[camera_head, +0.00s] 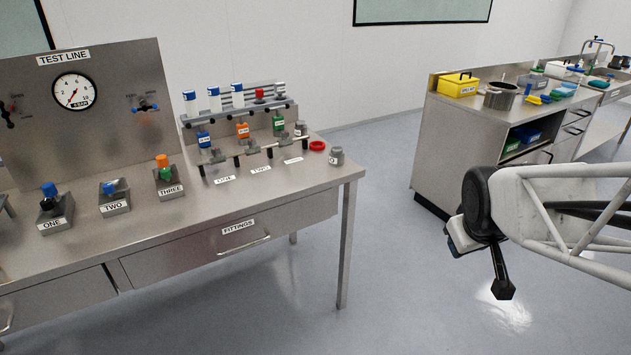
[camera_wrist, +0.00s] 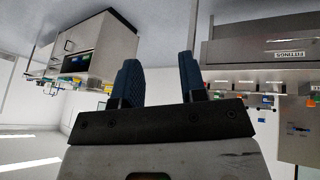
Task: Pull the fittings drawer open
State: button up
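The fittings drawer (camera_head: 190,249) is a steel drawer front under the bench top in the head view, with a FITTINGS label and a bar handle (camera_head: 244,247). It looks shut, its front about flush with the bench. In the wrist view, which looks upside down, the drawer front (camera_wrist: 235,52) is at the upper right. My gripper (camera_wrist: 160,80) shows there with two dark blue fingers apart and nothing between them. It is away from the drawer and touches nothing. In the head view my arm is at the right, over the floor, well clear of the handle.
The steel bench (camera_head: 90,240) carries a gauge panel (camera_head: 90,115), valve blocks and a rack of bottles (camera_head: 237,110). A second counter (camera_head: 470,150) stands at the back right. Open floor lies between them.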

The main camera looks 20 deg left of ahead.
jog(key=w+a+f+n+t+y, duration=0.25)
jog(key=w+a+f+n, duration=0.45)
jog(key=w+a, duration=0.45)
jog(key=w+a+f+n+t+y, duration=0.25)
jog(key=w+a+f+n, duration=0.35)
jog(key=w+a, duration=0.55)
jog(key=n+g+y, duration=0.5)
jog(key=n+y, duration=0.5)
jog(key=n, duration=0.2)
send_near(247, 246)
jog(key=a, duration=0.3)
jog(key=shift+w+d+f, duration=0.1)
jog(key=shift+w+f, duration=0.25)
jog(key=shift+w, duration=0.05)
jog(key=shift+x, duration=3.9)
jog(key=shift+w, duration=0.1)
